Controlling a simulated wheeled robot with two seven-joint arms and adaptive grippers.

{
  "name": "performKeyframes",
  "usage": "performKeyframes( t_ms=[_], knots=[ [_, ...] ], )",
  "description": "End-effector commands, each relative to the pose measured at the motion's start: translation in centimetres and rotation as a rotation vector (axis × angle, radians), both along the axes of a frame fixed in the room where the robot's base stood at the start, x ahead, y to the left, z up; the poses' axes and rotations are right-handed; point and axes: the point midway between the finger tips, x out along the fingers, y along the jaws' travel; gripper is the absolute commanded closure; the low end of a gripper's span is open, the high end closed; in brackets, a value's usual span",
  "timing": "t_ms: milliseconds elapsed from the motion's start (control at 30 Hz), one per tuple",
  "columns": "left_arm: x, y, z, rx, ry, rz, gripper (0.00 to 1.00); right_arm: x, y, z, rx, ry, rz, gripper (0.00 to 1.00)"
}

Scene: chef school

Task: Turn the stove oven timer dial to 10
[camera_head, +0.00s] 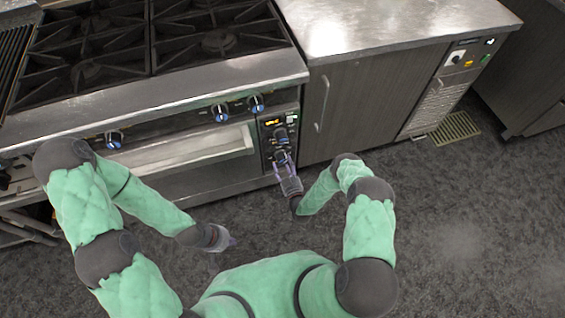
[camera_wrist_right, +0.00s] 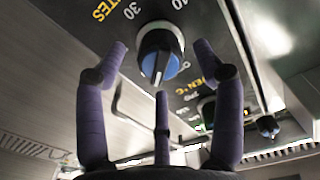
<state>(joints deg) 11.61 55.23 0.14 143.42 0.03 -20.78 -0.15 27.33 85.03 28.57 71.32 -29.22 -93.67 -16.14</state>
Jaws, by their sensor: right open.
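The timer dial (camera_wrist_right: 158,42) is a black knob with a blue face and a white mark, in the upper middle of the right wrist view. "MINUTES" lettering and numbers including 30 and 40 show around it; the mark points down in that picture, and I cannot make out a 10. My right gripper (camera_wrist_right: 160,67) is open, with its fingers spread around the dial's front; contact is unclear. In the head view, my right gripper (camera_head: 284,166) is at the lower part of the oven control panel (camera_head: 267,143). My left gripper (camera_head: 222,240) hangs over the floor, its jaws unclear.
An oven °C dial (camera_wrist_right: 207,110) sits beyond the right finger. Burner knobs (camera_head: 221,112) line the stove front, above an oven handle (camera_head: 190,150). A cabinet (camera_head: 365,105) stands to the right. The floor (camera_head: 440,220) at right is clear.

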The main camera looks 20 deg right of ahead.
Motion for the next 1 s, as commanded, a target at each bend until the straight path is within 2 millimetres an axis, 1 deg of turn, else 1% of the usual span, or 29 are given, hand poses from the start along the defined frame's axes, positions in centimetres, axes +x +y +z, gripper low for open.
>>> performKeyframes(
  t_ms=[33,100,200,333,567,600,667,700,767,800,1000],
  knots=[
    [0.0,0.0,-0.4,0.0,0.0,0.0,1.0,0.7,0.1,-0.2,0.0,-0.001,0.003,0.32],
    [0.0,0.0,-0.7,0.0,0.0,0.0,1.0,1.5,0.1,-0.1,-0.001,-0.001,0.002,0.32],
    [0.0,0.0,-0.9,0.0,0.0,0.0,1.0,2.2,0.1,-0.1,-0.001,0.0,0.001,0.32],
    [0.0,0.0,-0.9,0.0,0.0,0.0,1.0,2.7,0.1,0.0,0.0,0.001,0.001,0.32],
    [0.0,0.0,-0.9,0.0,0.0,0.0,1.0,2.7,0.1,0.0,0.0,0.001,0.0,0.32],
    [0.0,0.0,-0.9,0.0,0.0,0.0,1.0,2.7,0.1,0.0,0.0,0.001,0.0,0.37],
    [0.0,0.0,-0.9,0.0,0.0,0.0,1.0,2.7,0.1,0.0,0.0,0.001,0.0,0.54],
    [0.0,0.0,-0.9,0.0,0.0,0.0,1.0,2.7,0.1,0.0,0.0,0.001,0.0,0.65],
    [0.0,0.0,-0.9,0.0,0.0,0.0,1.0,2.7,0.1,0.0,0.0,0.001,0.0,0.82],
    [0.0,0.0,-0.9,0.0,0.0,0.0,1.0,2.7,0.1,0.0,0.0,0.0,0.0,0.88],
    [0.0,0.0,-0.9,0.0,0.0,0.0,1.0,2.7,0.1,0.0,0.033,0.001,0.001,0.88]
  ],
)
